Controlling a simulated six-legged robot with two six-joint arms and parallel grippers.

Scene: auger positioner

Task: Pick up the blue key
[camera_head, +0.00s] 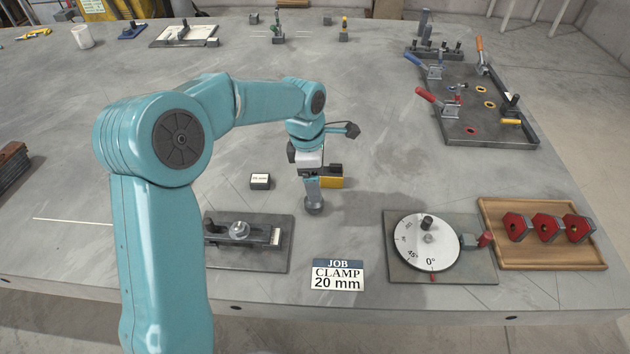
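A teal arm, my left one, reaches in from the lower left, and its wrist points down over the middle of the table. My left gripper (310,171) is below the white wrist part. Its fingers are small and partly hidden, so I cannot tell whether they are open or shut. A blue-grey upright piece (313,188) with a round dark foot is directly under the gripper. It may be the blue key, and I cannot tell whether the gripper touches it. A yellow and black block (329,181) is just right of it. My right gripper is not in view.
A clamp plate (275,262), a job card (337,275), a dial plate (470,270) and a wooden tray (490,207) with red pieces line the front. A small labelled block (261,181) sits left of the gripper. A toggle-clamp fixture (500,138) stands back right.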

